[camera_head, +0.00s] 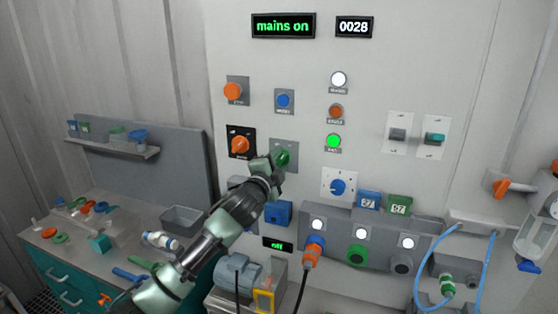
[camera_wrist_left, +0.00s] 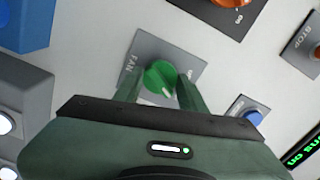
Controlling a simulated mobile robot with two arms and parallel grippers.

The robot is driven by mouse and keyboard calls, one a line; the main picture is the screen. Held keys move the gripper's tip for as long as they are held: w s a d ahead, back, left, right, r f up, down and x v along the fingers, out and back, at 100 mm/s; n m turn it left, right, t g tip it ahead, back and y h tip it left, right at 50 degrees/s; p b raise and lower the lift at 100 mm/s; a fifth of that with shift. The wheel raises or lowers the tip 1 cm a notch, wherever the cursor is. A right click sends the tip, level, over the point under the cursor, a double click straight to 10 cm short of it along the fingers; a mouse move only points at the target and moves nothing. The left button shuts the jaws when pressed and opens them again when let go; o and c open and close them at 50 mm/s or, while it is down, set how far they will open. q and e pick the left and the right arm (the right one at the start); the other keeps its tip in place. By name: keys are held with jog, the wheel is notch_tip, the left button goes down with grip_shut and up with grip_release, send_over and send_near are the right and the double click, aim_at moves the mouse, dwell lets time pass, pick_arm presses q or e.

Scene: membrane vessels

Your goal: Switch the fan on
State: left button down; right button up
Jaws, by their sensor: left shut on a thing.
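The green fan knob (camera_head: 283,157) sits on a grey plate on the upright panel, and my left arm reaches up to it from the lower left. In the left wrist view the knob (camera_wrist_left: 160,76) has a white pointer mark, and its plate (camera_wrist_left: 143,45) reads "FAN". My left gripper (camera_wrist_left: 160,92) is shut on the knob, with one finger on each side of it. In the head view the gripper (camera_head: 272,163) partly covers the knob and plate. A small display (camera_head: 278,245) below reads "off" in green. My right gripper is not in view.
An orange rotary knob (camera_head: 240,145) on a black plate is left of the fan knob. A blue button (camera_head: 284,100) is above, and a blue dial (camera_head: 338,187) lower right. A green lamp (camera_head: 333,141) glows. The upper display (camera_head: 283,26) reads "mains on". A cluttered bench (camera_head: 75,245) stands left.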

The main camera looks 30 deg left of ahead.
pick_arm(q)
jog(key=shift+f, duration=0.1)
dwell(0.3)
jog(key=c, duration=0.8)
grip_release()
jog(key=shift+c, duration=0.2)
jog(key=shift+s, duration=0.1)
jog(key=shift+s+d, duration=0.1)
jog(key=shift+s, duration=0.2)
jog(key=b+v, duration=0.3)
jog(key=v, duration=0.4)
